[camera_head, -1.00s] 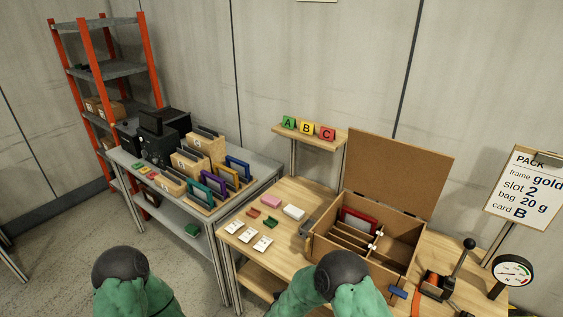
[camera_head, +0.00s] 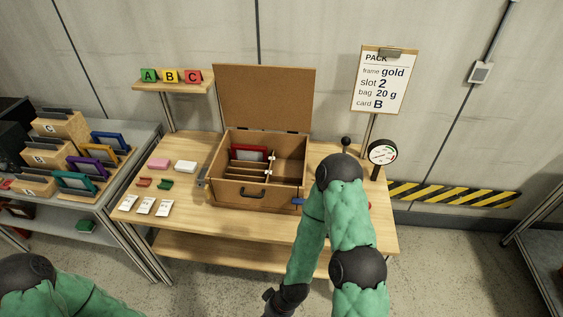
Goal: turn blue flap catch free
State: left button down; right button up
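The blue flap catch (camera_head: 298,202) shows as a small blue piece at the right front corner of the brown wooden box (camera_head: 240,196). My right arm is close to its right side. The box lid (camera_head: 262,95) stands open at the back. My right arm bends in front of the table's right part, and its dark wrist hangs at the bottom edge; the fingers do not show. Only a part of my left arm shows at the lower left, with its gripper out of frame. How the catch is turned is too small to tell.
A red frame (camera_head: 249,152) stands in the box. White cards (camera_head: 145,207) and small blocks lie left of it. A lever (camera_head: 346,144) and a round gauge (camera_head: 383,152) stand at the right, partly behind my arm. A PACK sign (camera_head: 385,80) stands behind.

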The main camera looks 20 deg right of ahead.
aim_at(294, 201)
jog(key=z, duration=1.05)
